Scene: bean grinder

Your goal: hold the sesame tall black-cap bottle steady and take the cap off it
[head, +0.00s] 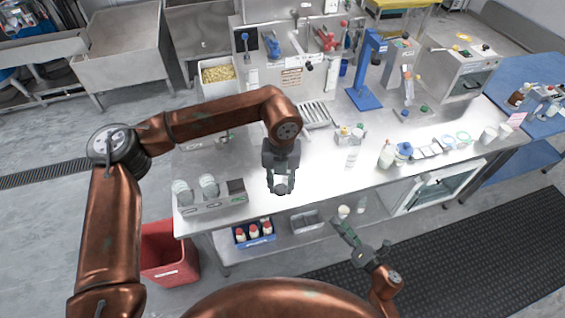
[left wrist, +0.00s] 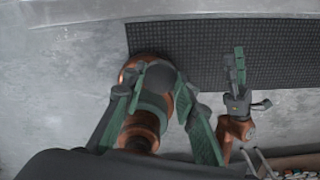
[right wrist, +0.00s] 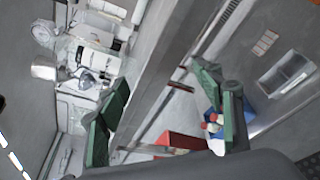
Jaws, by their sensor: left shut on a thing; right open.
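My left gripper (head: 282,187) hangs above the front of the steel table, fingers pointing down, shut on a small light thing taken to be the sesame tall black-cap bottle (head: 281,188). The fingers hide most of it, and I cannot make out its label or cap. In the left wrist view the fingers (left wrist: 160,120) stand on either side of dark and green shapes I cannot separate from my copper body behind. My right gripper (head: 364,234) is open and empty in front of the table, lower right of the left one. Its spread fingers show in the right wrist view (right wrist: 165,85).
A grey box (head: 222,204) with glass jars stands at the table's front left. Several bottles and small containers (head: 386,155) stand to the right. A blue crate (head: 254,237) of red-topped bottles is on the lower shelf. A red bin (head: 166,255) stands at the left.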

